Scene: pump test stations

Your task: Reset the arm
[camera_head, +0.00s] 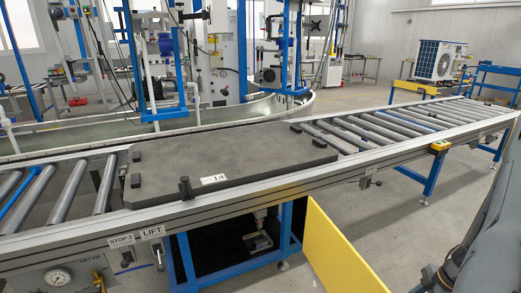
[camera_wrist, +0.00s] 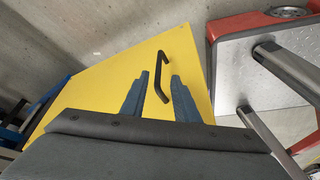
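My gripper (camera_wrist: 160,75) shows in the wrist view as two blue-grey fingers standing apart, with nothing held between them. A yellow panel (camera_wrist: 100,90) lies beyond the fingers, with a black bar handle (camera_wrist: 176,60) on it. The handle appears in the gap between the fingertips and above them; I cannot tell how far it is from them. In the head view the yellow panel (camera_head: 345,250) stands out below the front of the conveyor. Part of my grey arm shows at the right edge there, and my gripper is out of sight.
A roller conveyor (camera_head: 230,203) crosses the head view, with a dark plate (camera_head: 225,152) marked 14 on it. A gauge (camera_head: 57,278) and LIFT label (camera_head: 152,232) sit on its front. A blue leg (camera_head: 433,177) stands under its right part. Grey floor (camera_head: 365,205) lies open in front.

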